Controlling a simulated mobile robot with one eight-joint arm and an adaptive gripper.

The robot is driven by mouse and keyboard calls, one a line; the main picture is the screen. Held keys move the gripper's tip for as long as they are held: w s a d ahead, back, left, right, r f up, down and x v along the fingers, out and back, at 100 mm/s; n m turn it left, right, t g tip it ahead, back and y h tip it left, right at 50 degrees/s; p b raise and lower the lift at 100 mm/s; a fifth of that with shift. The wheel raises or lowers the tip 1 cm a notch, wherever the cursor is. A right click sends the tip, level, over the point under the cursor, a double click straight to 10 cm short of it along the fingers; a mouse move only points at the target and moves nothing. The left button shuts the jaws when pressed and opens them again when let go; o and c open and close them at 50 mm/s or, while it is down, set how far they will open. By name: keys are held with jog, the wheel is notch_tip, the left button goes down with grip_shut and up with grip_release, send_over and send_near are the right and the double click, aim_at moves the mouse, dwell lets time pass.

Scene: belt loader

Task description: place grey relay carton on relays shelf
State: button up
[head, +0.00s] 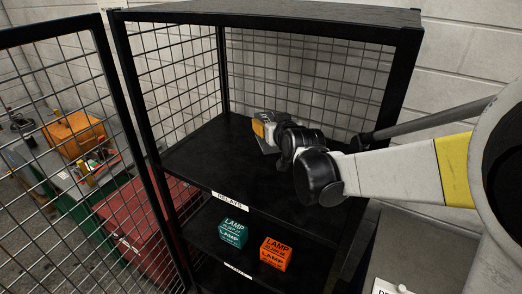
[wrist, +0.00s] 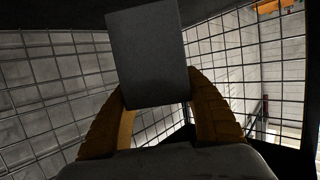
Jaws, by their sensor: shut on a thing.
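The grey carton (wrist: 148,55) is between the two orange-brown fingers of my gripper (wrist: 160,105) in the wrist view, and the gripper is shut on it. In the head view my gripper (head: 262,128) is over the upper shelf (head: 205,150), inside the black mesh cabinet. The carton is mostly hidden there by my wrist and fingers. The shelf's front edge bears a white label reading RELAYS (head: 229,200). I cannot tell whether the carton touches the shelf.
A teal lamp box (head: 233,233) and an orange lamp box (head: 275,253) stand on the shelf below. An open mesh door (head: 95,150) is at the left. The shelf around my gripper is bare. A red chest (head: 140,225) and an orange case (head: 75,132) lie beyond the door.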

jog(key=f, duration=0.3)
jog(key=f+b, duration=0.1)
jog(key=shift+s+f, duration=0.25)
jog(key=shift+f, duration=0.15)
notch_tip(320, 180, down, 4)
jog(key=shift+f+b, duration=0.15)
jog(key=shift+b, duration=0.4)
jog(key=o, duration=1.3)
jog(key=p+v, duration=0.1)
jog(key=v, duration=1.1)
jog(key=shift+p, duration=0.4)
